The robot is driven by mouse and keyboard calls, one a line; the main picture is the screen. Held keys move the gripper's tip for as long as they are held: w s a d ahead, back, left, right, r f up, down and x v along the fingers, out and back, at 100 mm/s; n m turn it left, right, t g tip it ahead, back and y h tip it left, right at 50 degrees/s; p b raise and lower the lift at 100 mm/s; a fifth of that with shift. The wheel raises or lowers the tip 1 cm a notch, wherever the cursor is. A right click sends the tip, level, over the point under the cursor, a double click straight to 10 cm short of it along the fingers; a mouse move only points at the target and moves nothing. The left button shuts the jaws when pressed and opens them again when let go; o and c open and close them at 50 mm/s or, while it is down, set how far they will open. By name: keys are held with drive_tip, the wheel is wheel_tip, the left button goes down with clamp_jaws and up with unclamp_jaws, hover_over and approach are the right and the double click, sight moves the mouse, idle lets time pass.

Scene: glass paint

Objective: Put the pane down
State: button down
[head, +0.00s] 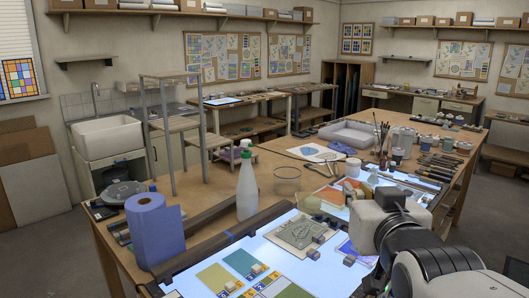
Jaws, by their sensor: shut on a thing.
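My gripper (376,224) is at the lower right, above the right part of the lit table (264,272). My own wrist hides its fingertips and most of what they hold. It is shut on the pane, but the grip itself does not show. A blue and purple patterned piece (346,249) shows just left of the wrist, partly covered by it. I cannot tell whether this piece is the held pane or lies on the lit surface. A patterned grey-green sheet (302,230) lies flat on the lit table, with small grey blocks (318,240) at its corner.
A green swatch (240,261) and an olive one (216,279) lie at the front left. A blue paper roll (155,232) and a spray bottle (247,183) stand left of the lit area. Jars (397,155) and tools crowd the right. Bare lit surface lies below the patterned sheet.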

drive_tip(key=shift+d, duration=0.15)
idle(0.6)
drive_tip(key=shift+d+f, duration=0.15)
drive_tip(key=shift+d, duration=0.05)
drive_tip(key=w+d+f+m+h, duration=0.1)
drive_tip(key=w+d+f+h, duration=0.1)
drive_tip(key=w+d+f, duration=1.2)
drive_tip(key=w+f+n+y, duration=0.1)
drive_tip(key=f+y, duration=0.1)
drive_tip(key=f, duration=0.1)
drive_tip(key=w+f+n+y, duration=0.2)
drive_tip(key=f+y, duration=0.1)
drive_tip(key=w+f+n+g+y, duration=0.1)
drive_tip(key=w+f+n+y, duration=0.1)
drive_tip(key=f+y, duration=0.1)
drive_tip(key=shift+w+a+f, duration=0.15)
drive_tip(key=shift+f, duration=0.25)
drive_tip(key=s+a+r+n+g+y, duration=0.1)
drive_tip(key=s+a+n+g+y, duration=0.2)
drive_tip(key=a, duration=0.5)
drive_tip(key=shift+s+a+r+n+g+y, duration=0.15)
drive_tip(key=shift+s+r+n+g+y, duration=0.35)
drive_tip(key=shift+n+y, duration=0.6)
